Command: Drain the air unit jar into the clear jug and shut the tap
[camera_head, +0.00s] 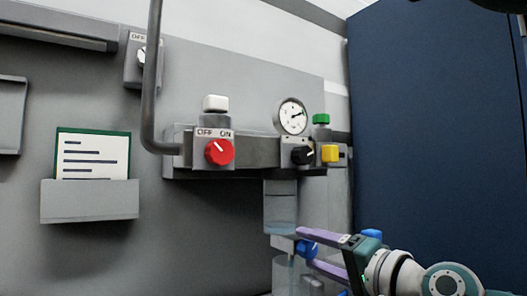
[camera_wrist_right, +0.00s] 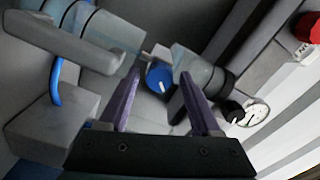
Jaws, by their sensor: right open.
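The air unit's clear jar (camera_head: 281,207) hangs under the grey wall unit, with liquid showing in it. It also shows in the wrist view (camera_wrist_right: 208,77). Its blue tap knob (camera_head: 308,249) sits at the jar's bottom and shows a white pointer line in the wrist view (camera_wrist_right: 158,78). The clear jug (camera_head: 284,276) stands below the tap; a thin bluish streak runs between the tap outlet and the jug (camera_wrist_right: 92,27). My right gripper (camera_head: 303,248) is open, its purple fingers on either side of the blue knob; contact cannot be told. My left gripper is out of view.
The wall unit carries a red OFF/ON knob (camera_head: 219,151), a gauge (camera_head: 292,117), a black knob (camera_head: 302,155) and a yellow knob (camera_head: 330,153). A card holder (camera_head: 90,200) is on the wall at left. A dark blue panel (camera_head: 435,130) fills the right.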

